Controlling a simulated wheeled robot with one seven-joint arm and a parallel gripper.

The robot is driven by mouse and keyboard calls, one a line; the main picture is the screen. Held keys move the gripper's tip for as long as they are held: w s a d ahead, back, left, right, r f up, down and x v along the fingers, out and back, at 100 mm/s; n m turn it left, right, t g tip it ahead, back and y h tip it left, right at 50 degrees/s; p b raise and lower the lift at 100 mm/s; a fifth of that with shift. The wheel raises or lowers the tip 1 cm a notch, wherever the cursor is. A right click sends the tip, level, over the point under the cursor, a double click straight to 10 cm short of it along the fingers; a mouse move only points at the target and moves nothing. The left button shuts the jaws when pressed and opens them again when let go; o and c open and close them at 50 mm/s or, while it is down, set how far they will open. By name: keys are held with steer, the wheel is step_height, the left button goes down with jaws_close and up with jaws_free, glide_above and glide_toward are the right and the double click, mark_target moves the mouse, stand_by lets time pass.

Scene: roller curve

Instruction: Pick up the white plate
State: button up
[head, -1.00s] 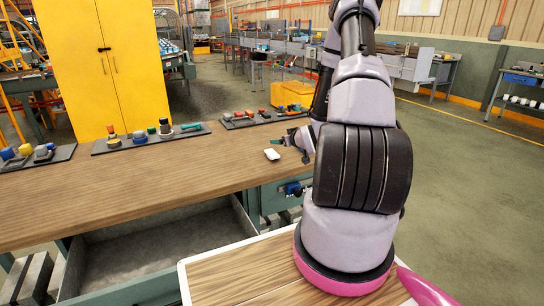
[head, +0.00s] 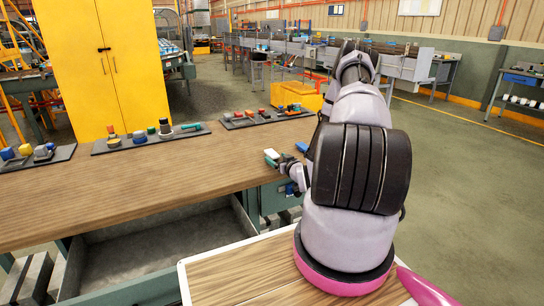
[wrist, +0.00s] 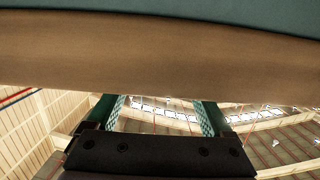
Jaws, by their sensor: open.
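The white plate (head: 272,152) looks like a small flat white piece near the right end of the wooden workbench (head: 130,190) in the head view. My gripper (head: 275,160) is right at it, low by the bench's edge, and partly covers it. I cannot tell whether the fingers touch the plate or straddle it. In the wrist view my gripper (wrist: 160,115) shows two green fingers spread apart, with nothing visible between them. The plate does not show in the wrist view.
Dark trays with coloured parts (head: 150,138) and (head: 265,118) line the bench's back edge. A yellow cabinet (head: 105,65) stands behind. The bench's middle is clear. An open drawer (head: 160,245) sits below its front. The bench edge (wrist: 160,90) crosses the wrist view.

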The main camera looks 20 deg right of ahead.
mark_target(272, 153)
steer(key=w, duration=0.5)
steer(key=shift+a+f, duration=0.1)
steer(key=shift+a, duration=0.05)
jaws_close()
step_height(272, 153, up, 10)
steer(key=shift+s+f, duration=0.1)
steer(key=shift+a, duration=0.2)
steer(key=s+a+r, duration=0.3)
steer(key=a, duration=0.9)
steer(key=s+a+r, duration=0.2)
steer(key=s+r, duration=0.1)
steer(key=s, duration=0.3)
steer(key=shift+s+h, duration=0.2)
steer(key=shift+h, duration=0.1)
